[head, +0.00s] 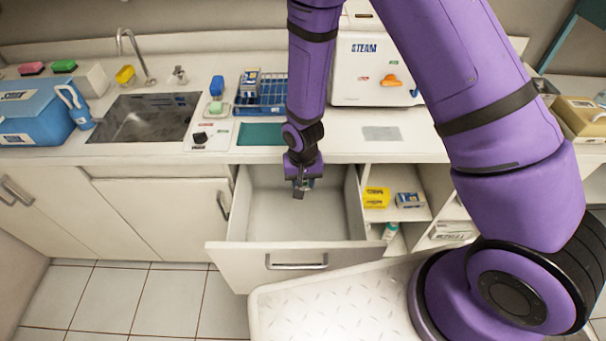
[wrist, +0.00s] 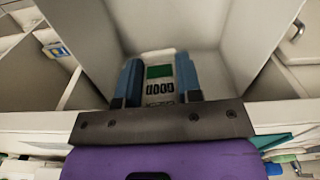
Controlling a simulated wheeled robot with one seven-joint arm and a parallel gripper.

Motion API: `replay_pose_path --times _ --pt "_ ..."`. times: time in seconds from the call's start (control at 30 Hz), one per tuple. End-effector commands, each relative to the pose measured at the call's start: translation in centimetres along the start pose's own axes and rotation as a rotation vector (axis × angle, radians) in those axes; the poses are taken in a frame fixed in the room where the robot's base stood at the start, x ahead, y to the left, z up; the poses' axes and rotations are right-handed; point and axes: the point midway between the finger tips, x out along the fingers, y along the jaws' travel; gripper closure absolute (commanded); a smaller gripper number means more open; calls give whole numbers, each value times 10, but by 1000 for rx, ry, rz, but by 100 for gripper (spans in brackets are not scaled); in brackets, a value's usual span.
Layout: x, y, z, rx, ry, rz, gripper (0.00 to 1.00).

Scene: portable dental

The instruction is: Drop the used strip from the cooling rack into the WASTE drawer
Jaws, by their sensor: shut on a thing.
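The used strip (wrist: 160,90) is a pale card with a green patch and dark marks. It is between the two blue fingers of my gripper (wrist: 159,68), which is shut on it. In the head view my gripper (head: 300,188) points down over the open drawer (head: 268,257). The drawer is pulled out, its pale inside looks empty, and no WASTE label is readable on it. I cannot tell how far the strip is above the drawer floor. The blue wire rack (head: 271,92) stands on the counter behind, with a small box (head: 249,82) on it, partly hidden by my arm.
An open shelf to the right of the drawer holds a yellow pack (head: 376,197) and a blue-white box (head: 409,200). On the counter are a sink (head: 145,120), a green mat (head: 258,135) and a white STEAM unit (head: 368,75). Drawer walls surround my gripper.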

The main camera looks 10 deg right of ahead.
Motion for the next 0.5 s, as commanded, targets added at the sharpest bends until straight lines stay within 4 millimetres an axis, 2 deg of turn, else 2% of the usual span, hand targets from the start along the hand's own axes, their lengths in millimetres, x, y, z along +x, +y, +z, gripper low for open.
replay_pose_path --times 0.37,0.4,0.5 --pt "6 0 0 -1 0 0 96" --pt "6 0 0 -1 0 0 65" --pt "5 0 0 -1 0 0 42"
